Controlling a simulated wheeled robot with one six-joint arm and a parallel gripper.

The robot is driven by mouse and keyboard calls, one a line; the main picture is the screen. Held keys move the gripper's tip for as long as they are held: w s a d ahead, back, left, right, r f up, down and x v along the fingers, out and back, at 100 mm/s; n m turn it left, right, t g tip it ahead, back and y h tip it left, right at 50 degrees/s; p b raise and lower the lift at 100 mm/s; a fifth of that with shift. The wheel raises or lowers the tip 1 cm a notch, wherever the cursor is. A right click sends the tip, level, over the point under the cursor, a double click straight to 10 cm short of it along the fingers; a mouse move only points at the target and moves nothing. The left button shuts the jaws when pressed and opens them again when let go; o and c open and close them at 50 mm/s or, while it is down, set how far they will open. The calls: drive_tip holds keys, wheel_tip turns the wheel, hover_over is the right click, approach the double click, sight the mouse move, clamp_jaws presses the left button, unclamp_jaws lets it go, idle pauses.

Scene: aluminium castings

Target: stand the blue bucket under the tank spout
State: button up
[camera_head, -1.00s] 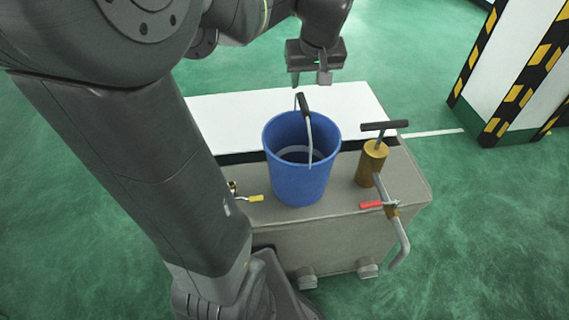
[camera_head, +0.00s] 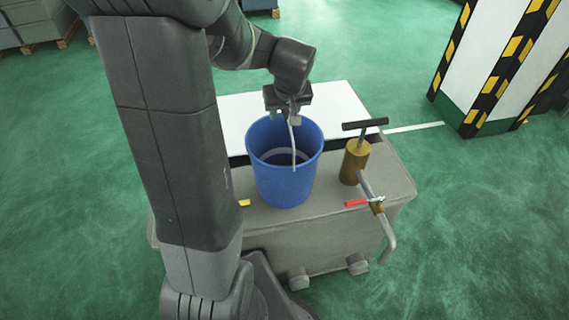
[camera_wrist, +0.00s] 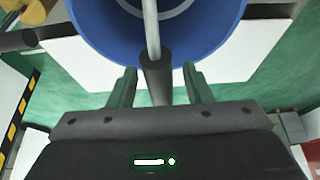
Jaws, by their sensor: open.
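The blue bucket (camera_head: 284,180) stands upright on top of the grey tank (camera_head: 325,225), with its wire handle raised. My gripper (camera_head: 283,117) is at the top of that handle, above the bucket's far rim. In the wrist view the bucket (camera_wrist: 215,25) fills the top, and the dark handle grip (camera_wrist: 157,82) lies between the two open fingers of my gripper (camera_wrist: 157,88), with a gap on each side. The tank's bent spout (camera_head: 388,235) with a red-levered valve (camera_head: 357,203) hangs over the tank's right front edge. The space under the spout is clear.
A brass pump with a black T-handle (camera_head: 355,160) stands on the tank right of the bucket. A white surface (camera_head: 235,112) lies behind. A striped pillar (camera_head: 480,75) stands at the right. Green floor is open at the front right.

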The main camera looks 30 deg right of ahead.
drive_tip(key=shift+w+f, duration=0.2)
drive_tip(key=shift+f, duration=0.35)
clamp_jaws()
drive_tip(key=shift+d+r, duration=0.1)
idle(0.9)
